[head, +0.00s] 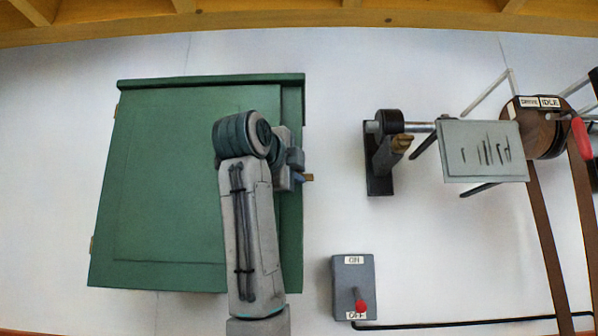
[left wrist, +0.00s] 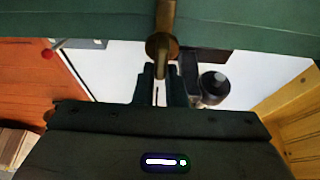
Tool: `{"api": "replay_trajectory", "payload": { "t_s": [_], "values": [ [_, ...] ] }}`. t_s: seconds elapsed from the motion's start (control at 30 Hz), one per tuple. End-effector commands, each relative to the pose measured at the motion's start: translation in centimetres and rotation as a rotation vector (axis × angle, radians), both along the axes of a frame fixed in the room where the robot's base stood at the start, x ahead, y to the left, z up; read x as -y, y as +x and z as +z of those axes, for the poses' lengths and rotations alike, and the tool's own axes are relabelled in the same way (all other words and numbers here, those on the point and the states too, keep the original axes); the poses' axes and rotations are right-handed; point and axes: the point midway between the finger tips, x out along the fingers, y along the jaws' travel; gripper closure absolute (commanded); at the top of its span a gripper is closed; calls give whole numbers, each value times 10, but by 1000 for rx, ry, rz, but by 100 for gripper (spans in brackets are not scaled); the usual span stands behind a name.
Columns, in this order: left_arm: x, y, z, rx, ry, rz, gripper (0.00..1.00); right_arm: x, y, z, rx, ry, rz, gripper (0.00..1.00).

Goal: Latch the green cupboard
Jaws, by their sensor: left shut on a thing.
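The green cupboard (head: 165,190) is on the white wall at the left, with hinges on its left edge. Its door looks shut or nearly so; my arm hides part of the right edge. My left gripper (head: 300,173) is at that right edge. A small brass latch piece (head: 308,177) shows just past the fingers. In the left wrist view, the brass latch (left wrist: 163,45) hangs down in front of the green cupboard face (left wrist: 70,20), and the left gripper (left wrist: 160,88) is shut on its lower end. My right gripper is in neither view.
A grey switch box (head: 353,285) with a red-tipped lever at OFF is right of the cupboard, below. A roller bracket (head: 379,160), a grey plate (head: 482,152) and a brown belt wheel (head: 540,128) are further right. Wall between cupboard and bracket is bare.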

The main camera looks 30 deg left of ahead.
Motion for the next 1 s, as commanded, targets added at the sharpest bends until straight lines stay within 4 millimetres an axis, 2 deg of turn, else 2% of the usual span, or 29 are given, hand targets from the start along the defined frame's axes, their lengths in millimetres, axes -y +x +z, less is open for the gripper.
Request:
{"api": "replay_trajectory", "payload": {
  "t_s": [0.13, 0.17, 0.27, 0.8, 0.93, 1.0],
  "values": [
    [-3, -1, 1, 2, -1, 7, 100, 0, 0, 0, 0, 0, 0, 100],
    [-3, -1, 1, 2, -1, 7, 85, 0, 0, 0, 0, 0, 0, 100],
    [-2, -1, 1, 2, -1, 6, 67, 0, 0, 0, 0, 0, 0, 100],
    [-1, -2, 1, 3, -1, 2, 67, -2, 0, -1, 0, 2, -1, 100],
    [1, -13, -1, 5, 0, 2, 67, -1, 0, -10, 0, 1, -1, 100],
    [3, -25, -2, 8, 0, 1, 67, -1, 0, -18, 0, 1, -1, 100]
  ]
}}
